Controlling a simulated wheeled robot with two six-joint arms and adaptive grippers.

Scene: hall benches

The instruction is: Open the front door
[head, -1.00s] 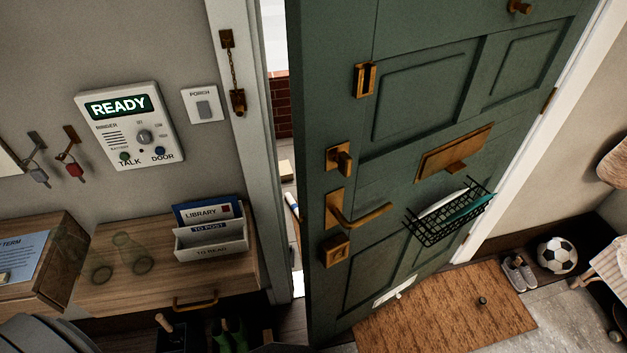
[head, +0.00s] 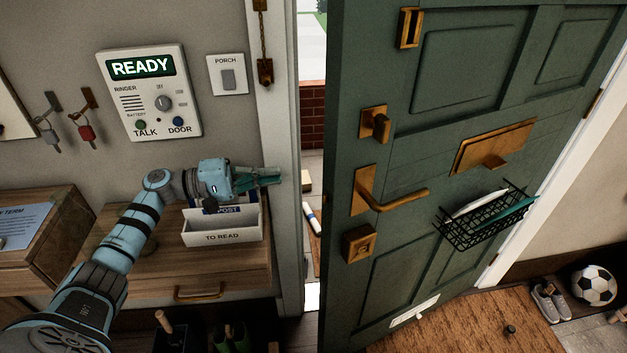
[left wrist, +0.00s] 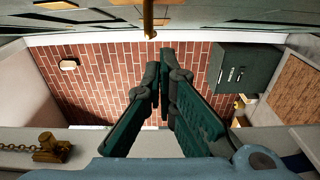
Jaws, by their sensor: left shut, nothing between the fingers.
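The green front door (head: 400,230) stands ajar, with a narrow gap between its free edge and the white frame (head: 283,200). It bears a brass lever handle (head: 390,203), a brass knob (head: 375,124) above it and a lock (head: 358,243) below. My left gripper (head: 276,177) is shut and empty at the frame, just left of the gap. In the left wrist view its fingers (left wrist: 158,70) point at the opening, the door (left wrist: 220,17) lies along the top and a brass piece (left wrist: 148,18) juts from it. My right gripper is not in view.
A wooden shelf (head: 115,262) with a letter rack (head: 222,238) sits under my left arm. An intercom (head: 150,95) and a door chain (head: 263,40) hang near the frame. A brick wall (left wrist: 105,75) shows outside. A doormat (head: 540,325) and a football (head: 593,285) lie at right.

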